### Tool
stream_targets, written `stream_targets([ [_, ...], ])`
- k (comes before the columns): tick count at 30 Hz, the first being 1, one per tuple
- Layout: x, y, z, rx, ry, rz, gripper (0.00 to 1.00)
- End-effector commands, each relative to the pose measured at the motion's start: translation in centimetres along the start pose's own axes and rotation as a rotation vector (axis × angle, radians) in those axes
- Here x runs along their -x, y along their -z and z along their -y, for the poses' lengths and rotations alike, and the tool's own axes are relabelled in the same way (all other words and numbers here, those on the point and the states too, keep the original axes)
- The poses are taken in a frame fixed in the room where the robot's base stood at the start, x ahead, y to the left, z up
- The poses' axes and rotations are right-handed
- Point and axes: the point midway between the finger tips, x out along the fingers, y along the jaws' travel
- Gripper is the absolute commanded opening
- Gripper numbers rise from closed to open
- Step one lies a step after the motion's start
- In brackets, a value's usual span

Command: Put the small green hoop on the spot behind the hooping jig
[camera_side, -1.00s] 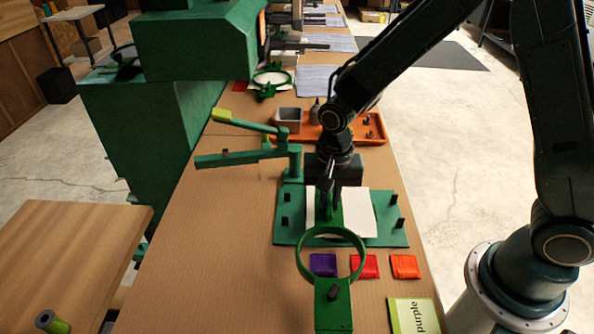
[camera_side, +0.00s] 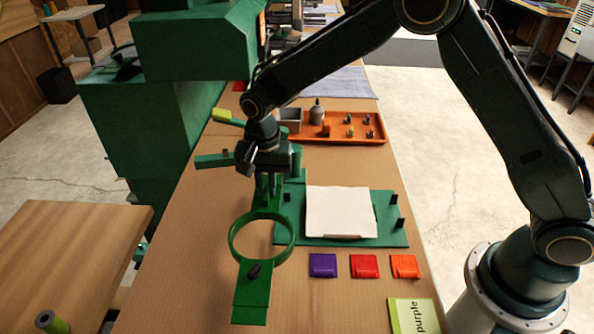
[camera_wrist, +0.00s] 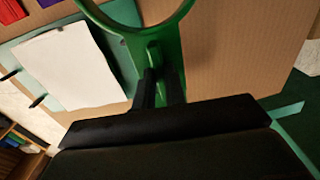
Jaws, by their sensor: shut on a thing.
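The small green hoop (camera_side: 252,292) is a ring with a flat tab and a dark knob at its near end. My gripper (camera_side: 268,192) is shut on the hoop's far end, and the ring extends toward the camera. In the wrist view my gripper (camera_wrist: 160,90) grips the hoop (camera_wrist: 170,50) just below its ring. The hooping jig (camera_side: 390,222) is a green plate with dark pegs and a white sheet (camera_side: 340,210) on it. The hoop is at the jig's left side; its height over the table is hard to tell.
Purple (camera_side: 323,265), red (camera_side: 364,266) and orange (camera_side: 404,266) packets lie before the jig. An orange tray (camera_side: 350,138) with small parts lies behind it.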

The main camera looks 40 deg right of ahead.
Motion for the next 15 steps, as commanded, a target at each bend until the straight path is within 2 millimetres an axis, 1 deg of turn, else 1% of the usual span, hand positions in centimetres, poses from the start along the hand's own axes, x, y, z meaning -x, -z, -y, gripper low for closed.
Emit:
stream_targets([
  [3, -0.1, 0.3, 1.5, 0.001, 0.001, 0.0, 0.0],
  [15, -0.1, 1.4, 5.8, 0.0, 0.001, 0.0, 0.0],
])
